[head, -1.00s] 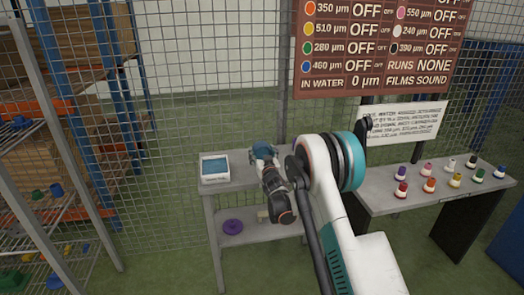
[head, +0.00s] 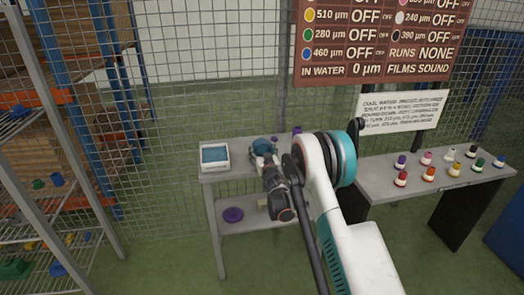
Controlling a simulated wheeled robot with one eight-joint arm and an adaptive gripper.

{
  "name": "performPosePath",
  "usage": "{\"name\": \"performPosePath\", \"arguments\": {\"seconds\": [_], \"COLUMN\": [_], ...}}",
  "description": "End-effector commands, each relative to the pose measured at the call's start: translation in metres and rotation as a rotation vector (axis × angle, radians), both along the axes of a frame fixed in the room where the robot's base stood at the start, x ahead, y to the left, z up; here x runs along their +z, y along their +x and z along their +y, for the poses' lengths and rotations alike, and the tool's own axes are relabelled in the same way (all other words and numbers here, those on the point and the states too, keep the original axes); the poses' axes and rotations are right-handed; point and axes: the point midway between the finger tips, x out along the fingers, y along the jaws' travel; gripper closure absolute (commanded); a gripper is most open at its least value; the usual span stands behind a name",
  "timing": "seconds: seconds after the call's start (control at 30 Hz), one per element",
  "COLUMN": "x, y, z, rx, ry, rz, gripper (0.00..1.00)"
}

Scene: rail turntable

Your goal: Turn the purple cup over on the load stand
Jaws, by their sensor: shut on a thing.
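My gripper (head: 263,147) is seen from behind, reaching over the grey stand (head: 222,177); my wrist hides most of its fingers. A small purple patch (head: 274,140) shows just past it, seemingly the purple cup held in its jaws. Which way up the cup is cannot be seen. Another small purple thing (head: 297,130) shows at the back of the stand, partly behind my arm; I cannot tell what it is.
A white box with a blue screen (head: 215,157) stands on the stand's left end. A purple disc (head: 233,214) lies on its lower shelf. The right table (head: 385,189) holds several small colour-topped pots. Wire mesh fencing stands behind, and a rack with coloured pieces at left.

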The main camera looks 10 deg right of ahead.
Motion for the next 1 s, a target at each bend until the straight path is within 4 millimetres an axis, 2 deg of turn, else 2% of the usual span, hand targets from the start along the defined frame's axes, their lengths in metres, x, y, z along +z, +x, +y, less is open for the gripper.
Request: {"name": "performPosePath", "arguments": {"seconds": [0.9,0.93,1.0], "x": [-0.012,-0.012,-0.011], "y": [0.0,0.0,0.0], "z": [0.0,0.0,0.0], "rx": [0.0,0.0,0.0], "ry": [0.0,0.0,0.0], "rz": [0.0,0.0,0.0], "gripper": [0.62,0.32,0.17]}}
